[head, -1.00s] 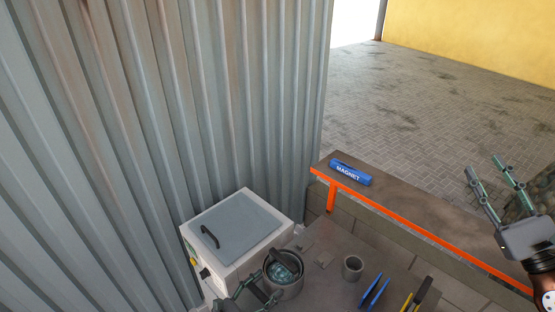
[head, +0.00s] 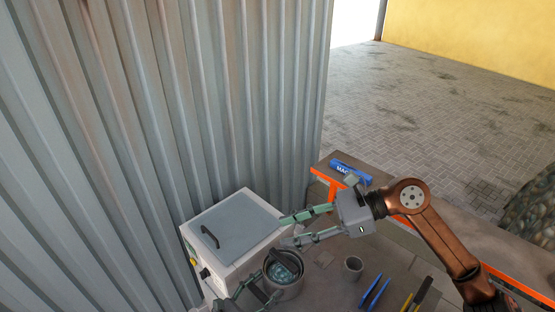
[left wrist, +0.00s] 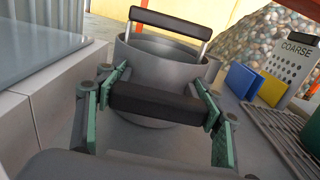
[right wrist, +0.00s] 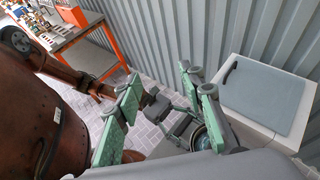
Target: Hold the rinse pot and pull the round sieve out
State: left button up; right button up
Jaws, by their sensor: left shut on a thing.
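The grey rinse pot (head: 291,291) stands on the bench next to a white box, and also shows in the left wrist view (left wrist: 150,78). The round sieve (head: 283,272) sits inside it; its arched dark handle (left wrist: 168,24) rises above the rim. My left gripper (head: 262,293) is shut on the pot's dark side handle (left wrist: 155,101), with a finger at each end of the grip. My right gripper (head: 284,231) is open and empty, above and just behind the pot, apart from the sieve handle. In the right wrist view the pot (right wrist: 204,140) is partly hidden behind a finger.
The white box (head: 228,262) with a grey lid is left of the pot, close to the corrugated wall. A small grey cup (head: 353,268) and blue tweezers (head: 374,291) lie to the right. A blue magnet block (head: 343,167) is on the ledge behind my right arm.

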notch_tip(320, 180, down, 10)
jog(key=w+a+m+t+h, duration=0.1)
jog(key=w+a+m+h, duration=0.1)
jog(key=m+h, duration=0.3)
jog(key=m+t+h, duration=0.2)
jog(key=m+h, duration=0.3)
send_near(285, 260)
jog(key=shift+x, duration=5.9)
jog(key=shift+c, duration=0.3)
grip_shut()
